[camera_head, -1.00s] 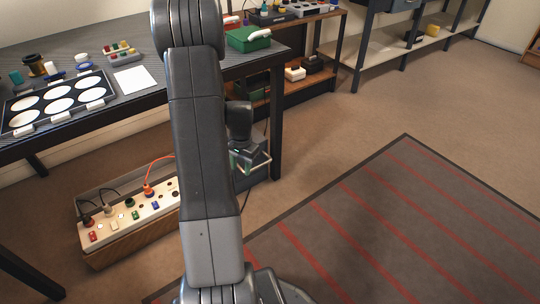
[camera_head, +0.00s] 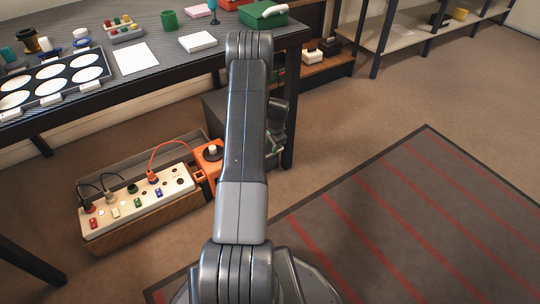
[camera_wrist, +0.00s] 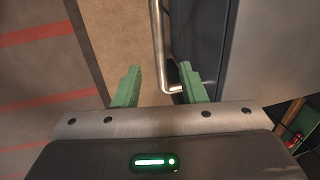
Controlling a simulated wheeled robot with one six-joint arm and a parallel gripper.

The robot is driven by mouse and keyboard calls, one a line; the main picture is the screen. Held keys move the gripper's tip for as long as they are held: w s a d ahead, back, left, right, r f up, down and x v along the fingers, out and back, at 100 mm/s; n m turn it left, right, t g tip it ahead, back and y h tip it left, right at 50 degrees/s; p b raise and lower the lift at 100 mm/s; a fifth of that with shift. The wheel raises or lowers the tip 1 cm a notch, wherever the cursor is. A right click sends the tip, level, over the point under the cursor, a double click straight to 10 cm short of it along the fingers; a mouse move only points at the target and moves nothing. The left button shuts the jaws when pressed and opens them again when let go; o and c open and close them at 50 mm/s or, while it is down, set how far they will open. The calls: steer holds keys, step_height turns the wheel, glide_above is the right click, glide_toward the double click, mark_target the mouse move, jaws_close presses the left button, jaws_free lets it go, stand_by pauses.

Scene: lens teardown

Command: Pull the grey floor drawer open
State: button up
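In the wrist view, the grey floor drawer shows as a dark front panel (camera_wrist: 207,40) beside a lighter grey surface (camera_wrist: 270,45). A bent metal bar handle (camera_wrist: 158,35) stands off the front. My gripper (camera_wrist: 159,70) is open, with two green fingers. The end of the handle lies between the fingertips in the picture, closer to the right finger; I cannot tell whether they touch. In the head view, part of the dark grey drawer unit (camera_head: 213,106) shows under the table, left of my arm. My arm hides its front and the handle, and my fingers are hidden there.
A wooden crate with a power strip (camera_head: 135,205) and an orange box (camera_head: 207,180) stand on the floor left of my arm. A table leg (camera_head: 289,140) rises close to my wrist. A striped mat (camera_head: 410,220) covers open floor at the right.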

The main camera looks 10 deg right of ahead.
steer(key=f, duration=0.2)
steer(key=f+b, duration=0.1)
steer(key=f, duration=0.1)
steer(key=w+f, duration=0.1)
steer(key=f, duration=0.1)
steer(key=shift+w+a+f+b, duration=0.15)
steer(key=shift+a+b, duration=0.1)
steer(key=shift+b, duration=0.15)
jaws_close()
